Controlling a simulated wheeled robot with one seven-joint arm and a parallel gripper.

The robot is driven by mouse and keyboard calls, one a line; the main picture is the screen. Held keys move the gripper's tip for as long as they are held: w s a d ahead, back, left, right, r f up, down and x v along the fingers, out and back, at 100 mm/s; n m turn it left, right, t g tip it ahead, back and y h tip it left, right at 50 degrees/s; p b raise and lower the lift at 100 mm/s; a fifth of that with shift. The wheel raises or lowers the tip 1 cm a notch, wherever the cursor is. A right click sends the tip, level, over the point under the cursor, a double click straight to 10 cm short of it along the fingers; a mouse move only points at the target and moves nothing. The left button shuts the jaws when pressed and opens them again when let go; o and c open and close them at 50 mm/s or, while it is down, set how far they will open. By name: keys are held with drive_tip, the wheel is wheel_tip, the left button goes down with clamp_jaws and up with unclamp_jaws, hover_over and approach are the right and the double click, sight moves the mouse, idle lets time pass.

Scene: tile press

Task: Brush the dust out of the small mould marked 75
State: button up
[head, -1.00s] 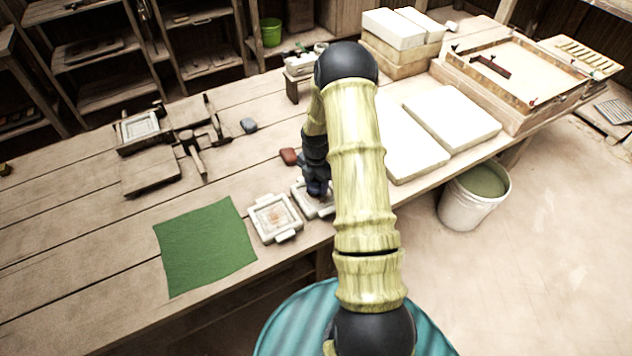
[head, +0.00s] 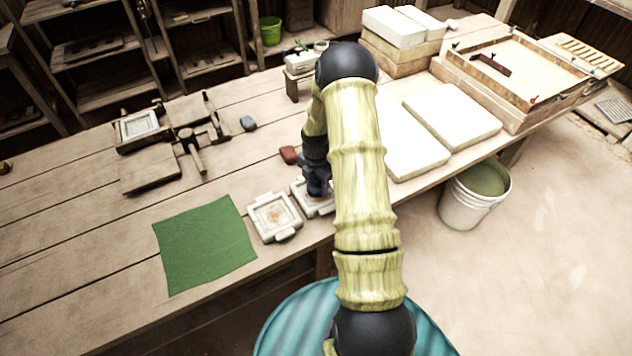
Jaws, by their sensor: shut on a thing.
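Two small pale square moulds lie side by side near the table's front edge. The left mould (head: 274,216) is in plain view, with a faint reddish-brown patch inside. The right mould (head: 307,202) is partly hidden by my gripper and arm. I cannot read a number on either. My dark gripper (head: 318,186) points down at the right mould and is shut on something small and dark. That is probably the brush, but its shape and whether it touches the mould are hidden.
A green cloth (head: 207,246) lies left of the moulds. A reddish-brown lump (head: 288,155) and a grey-blue one (head: 248,124) lie behind. A wooden press (head: 165,150) stands at the left. White slabs (head: 452,117) lie right of my arm. A white bucket (head: 474,196) stands beside the table.

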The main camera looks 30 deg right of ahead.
drive_tip(key=shift+f+b, duration=0.3)
drive_tip(key=shift+f, duration=0.3)
drive_tip(key=shift+w+d, duration=0.1)
drive_tip(key=shift+w+d+r, duration=0.1)
drive_tip(key=shift+w+d, duration=0.15)
drive_tip(key=shift+w, duration=0.05)
drive_tip(key=shift+s, duration=0.1)
drive_tip(key=shift+d, duration=0.1)
drive_tip(key=shift+w+d, duration=0.4)
drive_tip(key=shift+w, duration=0.1)
drive_tip(key=shift+a, duration=0.1)
idle(0.4)
